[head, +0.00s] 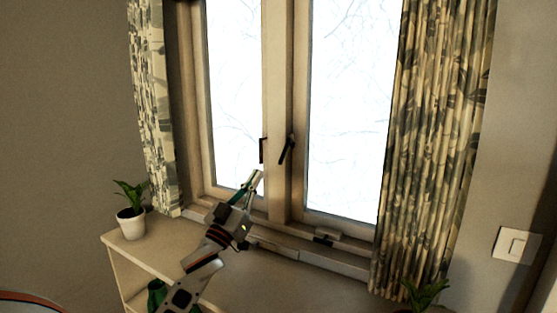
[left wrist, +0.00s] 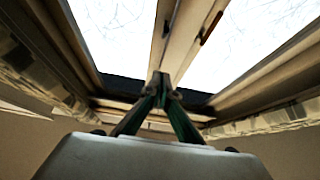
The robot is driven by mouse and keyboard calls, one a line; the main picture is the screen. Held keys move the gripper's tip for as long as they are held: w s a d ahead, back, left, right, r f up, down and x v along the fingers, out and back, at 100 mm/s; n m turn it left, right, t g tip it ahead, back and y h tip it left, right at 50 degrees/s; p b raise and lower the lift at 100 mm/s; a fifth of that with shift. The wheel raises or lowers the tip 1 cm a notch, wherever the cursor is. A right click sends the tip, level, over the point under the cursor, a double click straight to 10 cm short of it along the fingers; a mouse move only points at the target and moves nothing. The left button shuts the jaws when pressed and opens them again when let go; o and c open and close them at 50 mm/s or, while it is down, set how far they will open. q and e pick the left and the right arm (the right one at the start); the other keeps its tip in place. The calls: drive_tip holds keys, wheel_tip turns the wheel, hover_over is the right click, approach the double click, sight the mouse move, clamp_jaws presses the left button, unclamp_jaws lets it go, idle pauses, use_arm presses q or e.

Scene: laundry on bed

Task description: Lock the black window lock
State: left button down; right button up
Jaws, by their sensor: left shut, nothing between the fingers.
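Two black window handles show on the middle frame in the head view. The left handle (head: 263,150) stands upright on the left sash. The right handle (head: 287,149) is tilted, its lower end toward the left. In the left wrist view a dark handle (left wrist: 210,28) shows on the right sash, and a smaller dark mark (left wrist: 166,28) shows left of it. My left gripper (head: 257,175) is shut and empty, its tips just below the left handle in the picture; contact cannot be told. Its fingers meet in the left wrist view (left wrist: 164,82). My right gripper is out of view.
Patterned curtains hang left (head: 154,110) and right (head: 435,140) of the window. A white potted plant (head: 131,222) stands on the shelf (head: 285,285) at left, another plant (head: 427,292) at lower right. A small dark fitting (head: 325,237) sits at the right sash's bottom.

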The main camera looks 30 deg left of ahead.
use_arm(q)
drive_tip(key=w+r+p, duration=0.1)
drive_tip(key=w+r, duration=0.1)
drive_tip(key=w, duration=0.9)
drive_tip(key=shift+w+a, duration=0.2)
drive_tip(key=shift+a, duration=0.1)
drive_tip(key=shift+r, duration=0.1)
